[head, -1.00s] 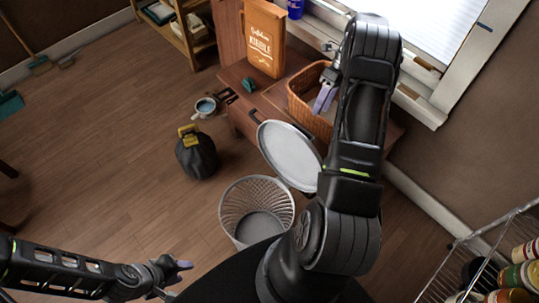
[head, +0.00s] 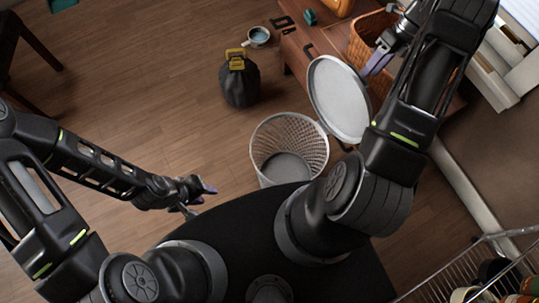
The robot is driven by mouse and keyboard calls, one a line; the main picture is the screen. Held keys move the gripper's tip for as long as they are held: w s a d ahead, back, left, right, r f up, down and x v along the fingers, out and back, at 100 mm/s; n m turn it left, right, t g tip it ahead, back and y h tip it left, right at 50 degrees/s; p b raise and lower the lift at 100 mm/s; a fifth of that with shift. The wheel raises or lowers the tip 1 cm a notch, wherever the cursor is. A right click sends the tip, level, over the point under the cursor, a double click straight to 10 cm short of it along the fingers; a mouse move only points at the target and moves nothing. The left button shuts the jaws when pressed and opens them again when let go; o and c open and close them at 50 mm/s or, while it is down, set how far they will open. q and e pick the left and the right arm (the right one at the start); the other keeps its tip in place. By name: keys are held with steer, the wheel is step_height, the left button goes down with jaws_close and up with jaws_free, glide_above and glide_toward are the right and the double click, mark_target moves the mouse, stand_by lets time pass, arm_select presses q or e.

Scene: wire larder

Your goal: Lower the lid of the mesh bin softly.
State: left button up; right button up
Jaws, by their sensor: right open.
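The mesh bin (head: 318,152) stands on the floor in front of me, its round mouth open. My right gripper (head: 378,62) is open, just right of the lid's upper part, in front of the wicker basket; I see no contact with the lid. My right arm passes close to the lid's right edge. My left gripper (head: 203,199) is low at the left of the bin, apart from it, with its fingers spread and nothing between them.
A wooden cabinet (head: 297,52) and wicker basket (head: 362,40) are behind the lid. A wire rack (head: 470,262) is at lower right.

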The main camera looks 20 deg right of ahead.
steer(key=x, duration=0.2)
steer(key=shift+a+f+b, duration=0.2)
steer(key=shift+f+b, duration=0.05)
steer(key=shift+b, duration=0.1)
steer(key=shift+c, duration=0.5)
jaws_close()
